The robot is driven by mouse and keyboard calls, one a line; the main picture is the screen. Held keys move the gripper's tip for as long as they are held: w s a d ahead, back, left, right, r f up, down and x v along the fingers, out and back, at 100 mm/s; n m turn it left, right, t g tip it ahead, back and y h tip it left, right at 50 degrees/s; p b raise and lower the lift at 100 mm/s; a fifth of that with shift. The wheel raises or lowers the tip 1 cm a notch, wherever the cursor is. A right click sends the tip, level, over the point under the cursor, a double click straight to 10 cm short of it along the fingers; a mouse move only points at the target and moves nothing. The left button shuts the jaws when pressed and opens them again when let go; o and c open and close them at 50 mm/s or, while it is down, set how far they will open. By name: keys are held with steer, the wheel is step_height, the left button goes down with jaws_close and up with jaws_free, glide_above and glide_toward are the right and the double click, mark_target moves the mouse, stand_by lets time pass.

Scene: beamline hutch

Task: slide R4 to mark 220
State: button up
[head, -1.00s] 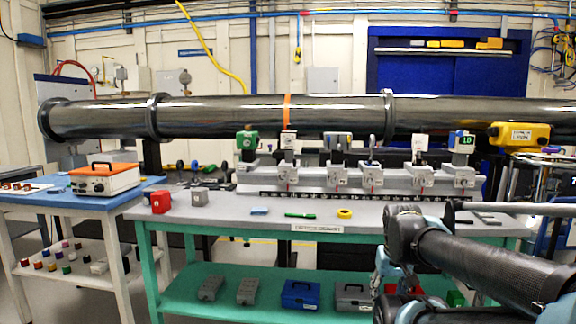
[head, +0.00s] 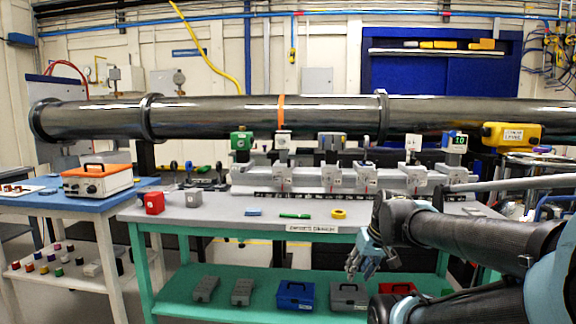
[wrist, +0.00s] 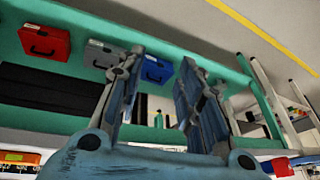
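A pale optical rail (head: 310,188) with a dark scale strip along its front edge lies on the grey bench. Several carriers stand on it, including one with a white block (head: 283,141), one with a white head (head: 413,145) and one with a green-and-blue head (head: 455,141). Their small labels and the scale numbers are too small to read, so I cannot tell which is R4 or where mark 220 is. My gripper (head: 360,272) hangs in front of the bench, below its top and apart from the rail. In the wrist view its fingers (wrist: 161,72) are spread with nothing between them.
A blue tape piece (head: 254,212), green marker (head: 295,215) and yellow ring (head: 339,213) lie on the bench before the rail. A red block (head: 153,203) sits at left. A dark beam pipe (head: 230,117) runs behind. Cases, including a blue one (head: 296,294), stand on the lower shelf.

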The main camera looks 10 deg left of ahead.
mark_target(289, 168)
steer(key=w+a+r+n+t+y, duration=0.25)
steer(key=w+a+r, duration=0.35)
steer(key=w, duration=0.4)
steer(key=w+a+r+n+t+y, duration=0.1)
steer(key=w+a+r+t+y, duration=0.2)
steer(key=w+a+r, duration=0.5)
steer(key=w+a+r+n+t+y, duration=0.25)
steer(key=w+r, duration=0.35)
steer(key=w, duration=0.6)
steer(key=w+a+t, duration=0.1)
steer(key=w+a, duration=0.2)
steer(key=w, duration=0.4)
steer(key=w+a+r+m+t, duration=0.1)
steer(key=w+a, duration=0.2)
steer(key=w, duration=0.5)
steer(key=w+a+t, duration=0.1)
steer(key=w+a, duration=0.2)
steer(key=w, duration=0.4)
steer(key=shift+w+a+r+m+h, duration=0.15)
steer(key=shift+w+r+m+h, duration=0.15)
steer(key=shift+r+m, duration=0.1)
jaws_close()
